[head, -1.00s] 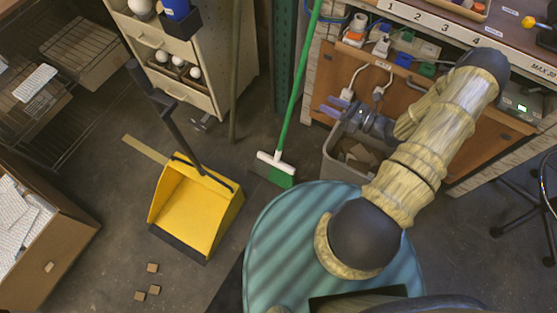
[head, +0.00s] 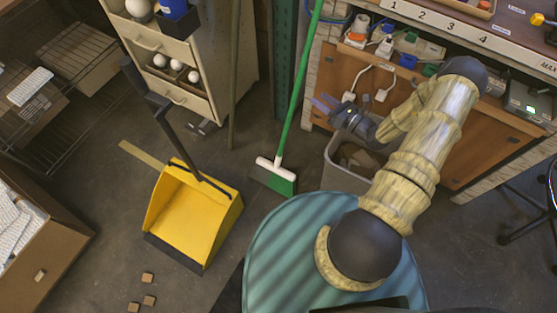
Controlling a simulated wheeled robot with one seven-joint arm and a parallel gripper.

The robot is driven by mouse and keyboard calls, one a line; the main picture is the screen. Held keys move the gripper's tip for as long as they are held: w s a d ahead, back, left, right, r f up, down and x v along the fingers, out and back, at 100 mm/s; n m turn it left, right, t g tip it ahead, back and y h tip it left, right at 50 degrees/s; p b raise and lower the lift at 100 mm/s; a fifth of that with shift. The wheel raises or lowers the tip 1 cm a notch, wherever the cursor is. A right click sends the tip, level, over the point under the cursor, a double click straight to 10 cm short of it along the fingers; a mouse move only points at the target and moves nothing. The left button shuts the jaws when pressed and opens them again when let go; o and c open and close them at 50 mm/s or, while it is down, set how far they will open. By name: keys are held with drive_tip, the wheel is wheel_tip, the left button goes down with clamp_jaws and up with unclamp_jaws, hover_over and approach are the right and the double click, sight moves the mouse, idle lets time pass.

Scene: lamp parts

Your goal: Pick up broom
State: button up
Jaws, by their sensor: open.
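The broom (head: 297,90) has a long green handle, a white collar and a green head (head: 275,177) resting on the floor. It leans upright near the workbench's left end, and the top of its handle runs out of the picture. My gripper (head: 322,105) is right of the handle, apart from it in the picture, with its purplish fingers pointing left toward the handle. It is open and nothing shows between its fingers.
A yellow dustpan (head: 190,222) with a dark handle stands left on the floor. A grey bin (head: 330,178) is below my gripper. The workbench (head: 470,150) is at right, a drawer cabinet (head: 165,60) at upper left. Small brown blocks (head: 148,278) lie on the floor.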

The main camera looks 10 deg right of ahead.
sight(299, 81)
drive_tip(key=shift+b+x, duration=0.7)
drive_tip(key=shift+x, duration=2.15)
drive_tip(key=x, duration=0.1)
drive_tip(key=b+x, duration=0.1)
drive_tip(key=x, duration=0.1)
drive_tip(key=b+x, duration=0.1)
drive_tip(key=x, duration=0.1)
drive_tip(key=shift+w+d+r, duration=0.1)
drive_tip(key=shift+w+r, duration=0.1)
drive_tip(key=shift+r, duration=0.15)
drive_tip(key=shift+r, duration=0.1)
clamp_jaws()
drive_tip(key=shift+r, duration=0.1)
